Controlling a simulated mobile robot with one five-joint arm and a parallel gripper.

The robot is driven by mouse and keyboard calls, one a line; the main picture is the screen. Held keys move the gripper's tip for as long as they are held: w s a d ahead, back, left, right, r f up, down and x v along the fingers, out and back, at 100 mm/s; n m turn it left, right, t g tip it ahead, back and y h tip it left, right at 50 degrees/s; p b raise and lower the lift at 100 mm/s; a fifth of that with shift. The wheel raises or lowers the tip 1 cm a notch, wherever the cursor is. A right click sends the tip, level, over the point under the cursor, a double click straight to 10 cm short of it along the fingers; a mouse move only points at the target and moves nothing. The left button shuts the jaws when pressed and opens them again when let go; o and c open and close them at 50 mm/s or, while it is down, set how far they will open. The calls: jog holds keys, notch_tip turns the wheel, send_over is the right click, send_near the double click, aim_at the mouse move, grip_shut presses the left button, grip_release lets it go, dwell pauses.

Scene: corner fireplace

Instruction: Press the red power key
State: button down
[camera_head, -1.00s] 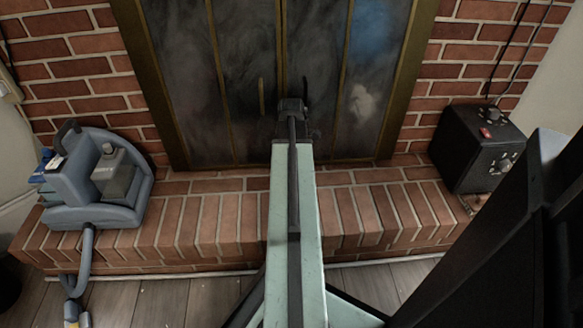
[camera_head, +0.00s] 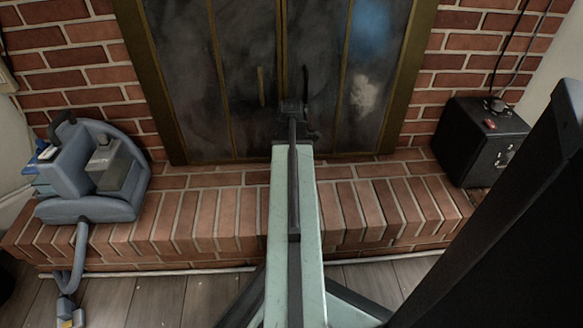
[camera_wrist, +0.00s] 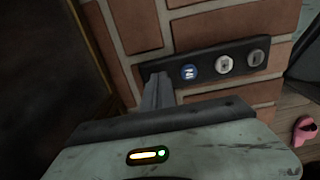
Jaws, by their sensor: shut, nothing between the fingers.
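In the wrist view a black key panel (camera_wrist: 208,62) is fixed to the brick. In the head view a small red part (camera_head: 489,124) sits on top of a black box (camera_head: 465,140) at the right.
A fireplace with dark glass doors (camera_head: 245,80) stands behind a brick hearth (camera_head: 200,220). A blue-grey machine with a hose (camera_head: 90,210) sits on the hearth's left. A pink object (camera_wrist: 304,131) lies on the floor at right in the wrist view. Wooden floor shows in front.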

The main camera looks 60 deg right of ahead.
jog(key=shift+f, duration=0.2)
notch_tip(320, 180, up, 14)
jog(key=p, duration=1.5)
jog(key=shift+r, duration=0.2)
